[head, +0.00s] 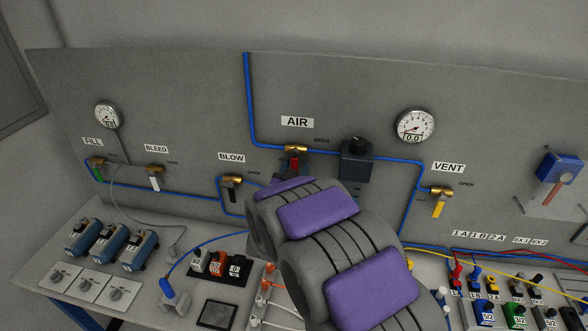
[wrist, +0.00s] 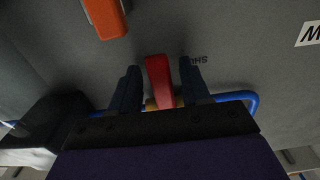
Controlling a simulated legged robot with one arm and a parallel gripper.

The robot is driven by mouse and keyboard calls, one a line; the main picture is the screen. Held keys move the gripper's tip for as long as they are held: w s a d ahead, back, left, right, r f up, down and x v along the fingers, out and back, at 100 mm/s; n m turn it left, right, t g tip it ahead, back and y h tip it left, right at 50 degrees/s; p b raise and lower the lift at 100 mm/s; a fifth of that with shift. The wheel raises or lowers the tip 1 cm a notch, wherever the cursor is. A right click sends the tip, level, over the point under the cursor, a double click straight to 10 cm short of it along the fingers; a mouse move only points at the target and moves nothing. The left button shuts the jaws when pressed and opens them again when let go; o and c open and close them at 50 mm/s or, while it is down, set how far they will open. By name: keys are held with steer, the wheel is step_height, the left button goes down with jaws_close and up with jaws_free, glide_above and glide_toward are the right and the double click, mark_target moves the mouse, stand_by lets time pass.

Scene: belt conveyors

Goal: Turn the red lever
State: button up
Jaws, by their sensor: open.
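The red lever (head: 292,162) hangs from the brass valve (head: 296,148) under the AIR label on the grey panel. My arm covers its lower part in the head view. In the wrist view the red lever (wrist: 158,80) stands between the two dark fingers of my gripper (wrist: 160,76). The fingers are open, with a gap on each side of the lever. The brass valve body and blue pipe show just beyond the gripper's palm.
A dark box with a black knob (head: 357,160) sits right of the AIR valve. The black BLOW lever (head: 232,191) is to the left and the yellow VENT lever (head: 439,205) to the right. An orange piece (wrist: 105,16) shows in the wrist view.

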steer(key=shift+a, duration=0.3)
steer(key=c, duration=0.4)
steer(key=shift+d, duration=0.15)
jaws_close()
